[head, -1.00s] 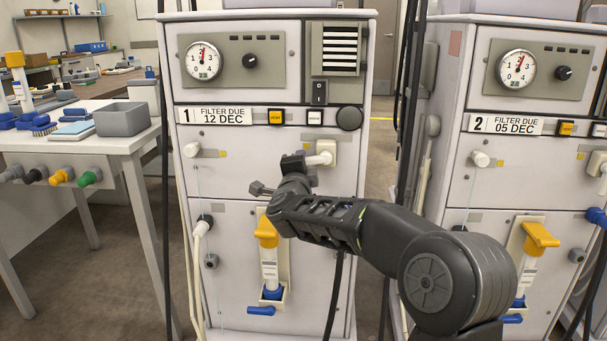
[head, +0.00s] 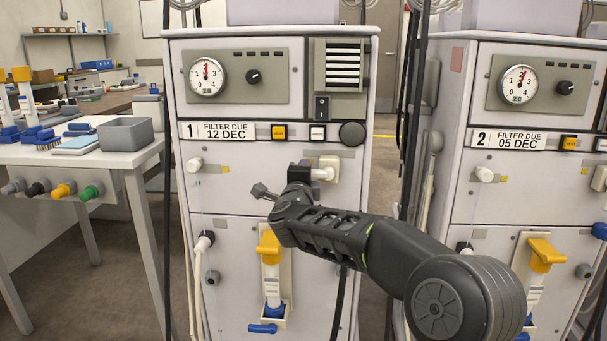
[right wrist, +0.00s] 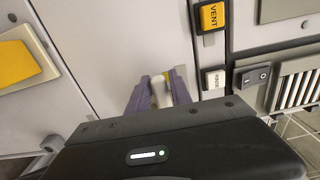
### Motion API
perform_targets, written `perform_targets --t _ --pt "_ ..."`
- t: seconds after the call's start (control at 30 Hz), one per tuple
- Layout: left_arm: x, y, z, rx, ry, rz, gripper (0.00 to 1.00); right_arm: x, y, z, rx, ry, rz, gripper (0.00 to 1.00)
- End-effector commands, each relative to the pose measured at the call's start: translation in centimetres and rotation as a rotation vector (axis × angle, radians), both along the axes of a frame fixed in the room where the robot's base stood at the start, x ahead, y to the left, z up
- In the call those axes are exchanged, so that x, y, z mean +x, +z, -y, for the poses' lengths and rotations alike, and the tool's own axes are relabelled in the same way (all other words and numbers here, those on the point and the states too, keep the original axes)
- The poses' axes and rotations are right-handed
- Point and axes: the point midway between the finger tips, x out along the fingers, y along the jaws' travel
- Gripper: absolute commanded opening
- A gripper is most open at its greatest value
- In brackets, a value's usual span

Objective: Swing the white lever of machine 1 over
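Machine 1 (head: 250,170) stands in the middle of the head view, with its label "1 FILTER DUE 12 DEC". Its white lever (head: 322,174) sticks out from a cream plate (head: 332,163) below the round dark knob. My right gripper (head: 299,173) is at the lever's left end and partly hides it. In the right wrist view the fingers (right wrist: 162,97) stand on both sides of the white lever (right wrist: 160,85), which appears to fill the gap between them. My left gripper is not in view.
A yellow-handled part (head: 269,243) is below my right forearm on machine 1. Machine 2 (head: 490,200) stands to the right, with hanging dark cables (head: 412,100) between the machines. A white table (head: 120,160) with a grey bin (head: 126,134) is at the left.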

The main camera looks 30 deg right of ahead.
Motion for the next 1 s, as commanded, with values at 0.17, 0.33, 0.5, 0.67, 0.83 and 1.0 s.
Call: perform_targets --t 0.17,0.33,0.5,0.67,0.83,1.0 --pt "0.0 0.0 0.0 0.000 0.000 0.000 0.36 0.0 0.0 0.0 -0.002 0.000 0.000 0.40" --pt "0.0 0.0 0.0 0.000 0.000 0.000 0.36 0.0 0.0 0.0 -0.002 0.000 0.000 0.40" --pt "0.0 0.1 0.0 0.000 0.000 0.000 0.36 -0.3 0.1 -0.3 -0.003 0.001 -0.001 0.40" --pt "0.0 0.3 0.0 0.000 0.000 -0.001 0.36 -1.7 0.2 -1.3 -0.003 0.002 -0.001 0.40" --pt "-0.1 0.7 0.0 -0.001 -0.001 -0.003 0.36 -4.0 0.2 -3.1 -0.002 0.003 0.000 0.40" --pt "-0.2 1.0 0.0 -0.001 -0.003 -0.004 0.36 -5.8 0.1 -4.4 -0.002 0.001 0.000 0.40"
